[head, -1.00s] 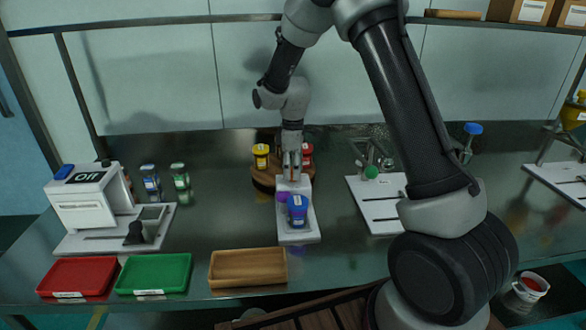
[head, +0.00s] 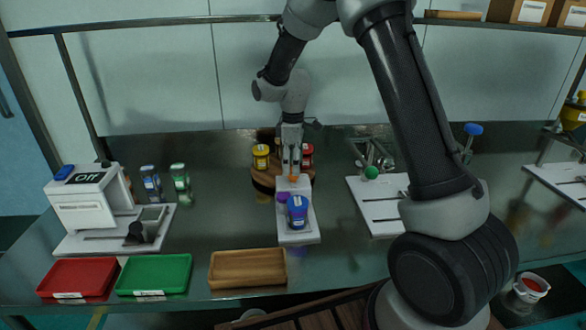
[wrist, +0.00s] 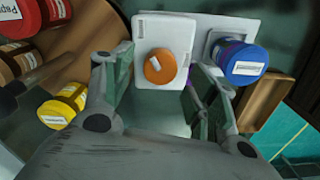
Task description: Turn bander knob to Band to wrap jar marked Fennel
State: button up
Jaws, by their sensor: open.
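A white device (head: 299,238), apparently the bander, stands mid-table and carries an orange knob (head: 294,178). The round knob (wrist: 158,68) bears a white pointer strip in the wrist view. A blue-lidded jar (head: 297,214) stands on the device's near part, beside a purple part (head: 282,198). The same jar (wrist: 242,66) shows in the wrist view; its label is too small to read as Fennel. My gripper (head: 292,168) points down above the knob. In the wrist view its open fingers (wrist: 163,72) lie on either side of the knob, with visible gaps.
Yellow-lidded (head: 260,156) and red-lidded (head: 307,155) jars stand on a round wooden stand behind the gripper. A white machine marked Off (head: 85,205) stands left. Red (head: 77,277), green (head: 155,273) and wooden (head: 247,268) trays line the front. Another white device (head: 377,218) stands right.

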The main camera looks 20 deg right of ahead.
notch_tip(320, 180, up, 10)
dwell(0.3)
jog(key=shift+f, duration=0.15)
